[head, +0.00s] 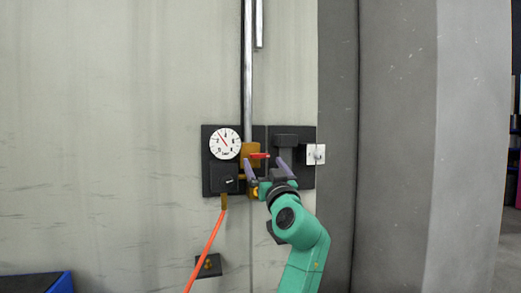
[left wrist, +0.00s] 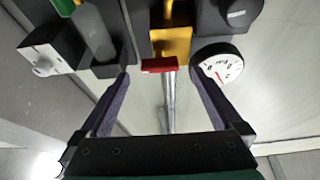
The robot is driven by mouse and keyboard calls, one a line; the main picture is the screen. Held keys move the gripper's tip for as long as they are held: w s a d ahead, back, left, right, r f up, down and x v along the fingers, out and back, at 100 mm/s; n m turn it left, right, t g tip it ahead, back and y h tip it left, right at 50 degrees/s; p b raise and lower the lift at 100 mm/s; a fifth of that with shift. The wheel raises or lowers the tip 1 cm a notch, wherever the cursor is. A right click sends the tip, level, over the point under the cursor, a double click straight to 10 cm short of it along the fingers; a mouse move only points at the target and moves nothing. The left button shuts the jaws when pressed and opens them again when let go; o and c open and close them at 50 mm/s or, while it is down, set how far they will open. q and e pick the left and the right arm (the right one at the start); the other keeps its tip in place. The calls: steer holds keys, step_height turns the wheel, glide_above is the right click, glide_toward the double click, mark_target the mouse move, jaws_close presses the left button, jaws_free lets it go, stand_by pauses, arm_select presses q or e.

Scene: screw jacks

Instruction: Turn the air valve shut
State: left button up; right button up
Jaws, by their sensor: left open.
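The air valve is a brass body (head: 251,148) at the foot of a vertical metal pipe, with a red handle (head: 259,156). In the head view the handle lies about level, crosswise to the pipe. In the left wrist view the red handle (left wrist: 158,65) shows in front of the brass body (left wrist: 171,43). My left gripper (head: 266,164) is open, its two fingers on either side of the handle. In the left wrist view the gripper (left wrist: 160,80) shows clear gaps between both fingers and the handle. My right gripper is not in view.
A round white gauge (head: 224,143) sits left of the valve on a dark plate (head: 308,177). A black box with a knob (head: 225,179) is below it, and an orange hose (head: 207,248) runs down. A white switch box (head: 316,154) is at the right.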

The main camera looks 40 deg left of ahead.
mark_target(261, 157)
arm_select(q)
steer(key=p+x, duration=0.1)
steer(key=x, duration=0.2)
steer(key=shift+a+r, duration=0.1)
steer(key=shift+r, duration=0.15)
steer(key=shift+w+a, duration=0.15)
steer(key=shift+w, duration=0.05)
steer(key=c, duration=1.4)
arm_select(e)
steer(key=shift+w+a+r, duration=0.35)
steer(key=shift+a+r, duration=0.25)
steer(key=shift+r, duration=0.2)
